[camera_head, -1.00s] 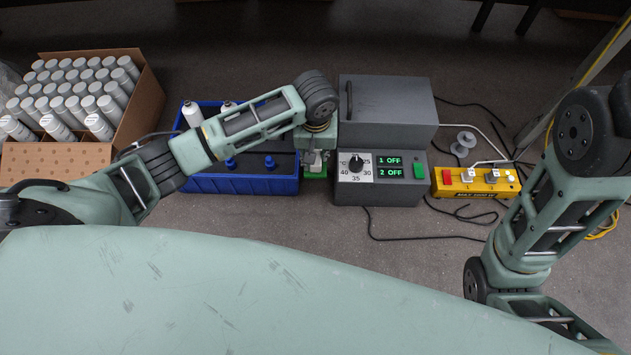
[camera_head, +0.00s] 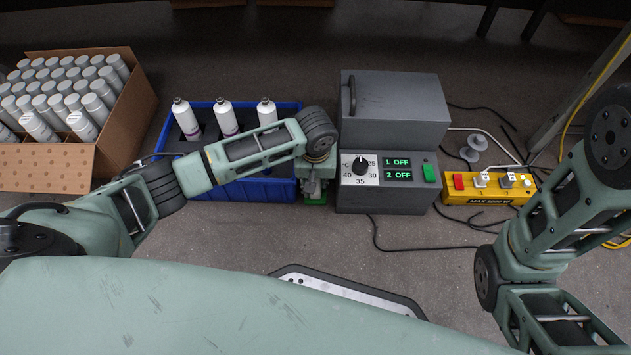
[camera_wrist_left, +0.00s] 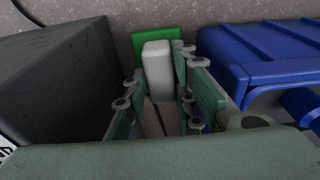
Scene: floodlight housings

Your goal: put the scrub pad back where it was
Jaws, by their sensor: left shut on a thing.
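The scrub pad (camera_wrist_left: 157,70) shows in the left wrist view as a pale block with a green part behind it, between the fingers of my left gripper (camera_wrist_left: 160,108). My left gripper is shut on it. In the head view my left gripper (camera_head: 316,182) points down in the gap between the blue crate and the grey heater box, and a bit of green (camera_head: 316,198) shows below it. The wrist hides most of the pad there. I cannot tell whether the pad touches the floor. My right arm is at the right; its gripper is out of view.
The blue crate (camera_head: 240,188) with white bottles (camera_head: 225,118) stands left of the gripper. The grey heater box (camera_head: 395,110) stands close on its right. A yellow power strip (camera_head: 490,187), cables and a spool (camera_head: 472,148) lie further right. A cardboard box (camera_head: 125,120) of cans stands left.

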